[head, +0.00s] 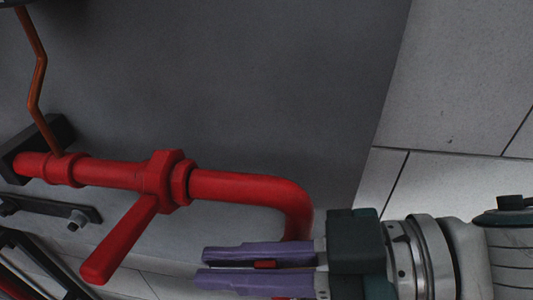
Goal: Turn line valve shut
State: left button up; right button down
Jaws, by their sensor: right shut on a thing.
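The line valve (160,172) is a red fitting on the red pipe (240,186), left of centre. Its flat red lever (118,242) slants down and left from the body, across the pipe's direction. My right gripper (205,267), with purple fingers, comes in from the right at the lower middle. Its fingers are shut on a red piece that shows in the narrow gap between them, seemingly the down-turned part of the pipe. The fingertips point left and are apart from the lever in the picture. The fingers hide the pipe's lower end. My left gripper is out of view.
A thin orange-brown bent rod (38,75) rises from the pipe's left end, beside a dark bracket (58,130). A dark bolted bar (50,205) lies at lower left. A plain grey surface (230,80) fills the back; pale tiles (455,85) are at right.

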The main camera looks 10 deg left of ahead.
jog(key=c, duration=0.9)
grip_release()
jog(key=shift+c, duration=0.2)
jog(key=v, duration=0.9)
jog(key=shift+b, duration=0.35)
jog(key=shift+d+r, duration=0.15)
jog(key=shift+d, duration=0.3)
jog(key=shift+c, duration=0.3)
